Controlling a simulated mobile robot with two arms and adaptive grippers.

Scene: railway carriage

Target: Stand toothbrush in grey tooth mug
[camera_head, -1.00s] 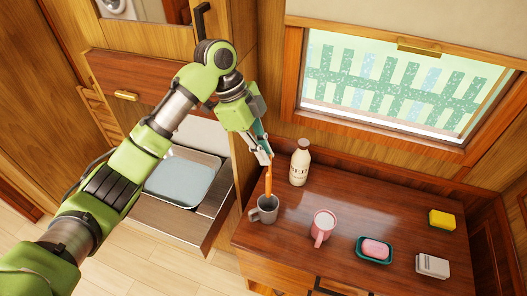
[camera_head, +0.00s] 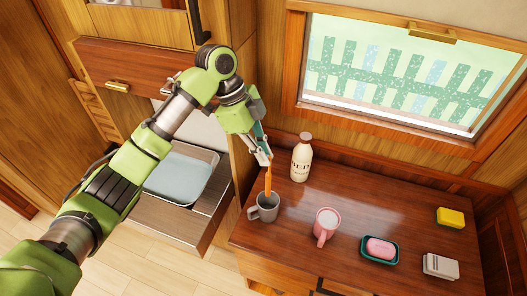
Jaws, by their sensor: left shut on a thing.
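The grey tooth mug (camera_head: 262,212) stands upright near the left edge of the wooden table top, its handle toward the left. My left gripper (camera_head: 266,162) is above the mug, shut on the orange toothbrush (camera_head: 268,180). The toothbrush hangs nearly upright, with its lower end at the mug's mouth. It appears to reach just inside the rim, but I cannot tell how deep. The upper part of the toothbrush is partly hidden by the gripper. My right gripper is out of view.
A cream bottle (camera_head: 301,160) stands close behind the mug. A pink mug (camera_head: 326,222), a pink soap in a teal dish (camera_head: 380,249), a yellow sponge (camera_head: 450,217) and a white block (camera_head: 440,266) stand farther right. An open drawer (camera_head: 170,222) is at left.

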